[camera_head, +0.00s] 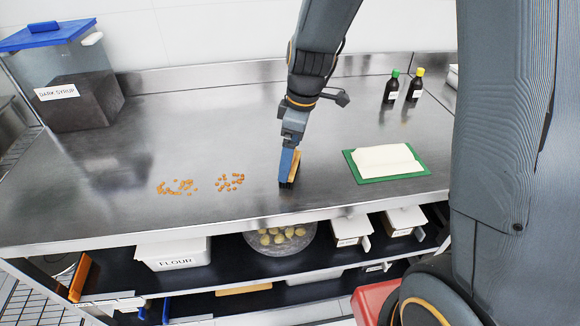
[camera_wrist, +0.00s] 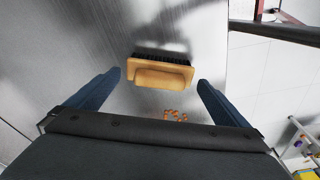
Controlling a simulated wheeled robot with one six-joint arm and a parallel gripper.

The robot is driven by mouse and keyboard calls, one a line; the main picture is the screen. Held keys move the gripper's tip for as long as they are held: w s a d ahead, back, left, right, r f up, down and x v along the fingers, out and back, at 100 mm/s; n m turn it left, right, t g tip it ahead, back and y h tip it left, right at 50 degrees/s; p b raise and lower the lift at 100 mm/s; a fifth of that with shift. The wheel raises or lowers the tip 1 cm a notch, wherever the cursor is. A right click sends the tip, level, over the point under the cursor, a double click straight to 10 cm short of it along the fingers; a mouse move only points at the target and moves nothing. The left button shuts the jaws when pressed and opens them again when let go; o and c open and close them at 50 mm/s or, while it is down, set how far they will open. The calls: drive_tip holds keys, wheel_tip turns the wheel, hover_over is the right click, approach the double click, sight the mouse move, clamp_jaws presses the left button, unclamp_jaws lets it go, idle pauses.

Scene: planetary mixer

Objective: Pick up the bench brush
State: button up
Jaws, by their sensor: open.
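The bench brush (camera_wrist: 160,74) has a pale wooden back and dark bristles. In the wrist view it lies between and a little beyond the tips of my gripper (camera_wrist: 160,80), which is open with a finger to each side. In the head view the brush (camera_head: 294,166) is on the steel bench near its front edge, partly hidden behind my gripper (camera_head: 287,165). The gripper points down at the brush. I cannot tell from these views whether a finger touches it.
A green board (camera_head: 424,174) with a white slab (camera_head: 384,159) is on the right. Two dark bottles (camera_head: 391,88) stand behind. A dark syrup bin (camera_head: 80,100) stands at the back left.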

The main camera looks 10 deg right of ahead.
drive_tip(key=shift+a+f, duration=0.1)
drive_tip(key=shift+f, duration=0.75)
drive_tip(key=c, duration=1)
drive_tip(key=shift+c, duration=0.2)
drive_tip(key=shift+r, duration=0.1)
wheel_tip(320, 180, up, 10)
drive_tip(key=shift+f+b, duration=0.1)
drive_tip(key=shift+b, duration=0.95)
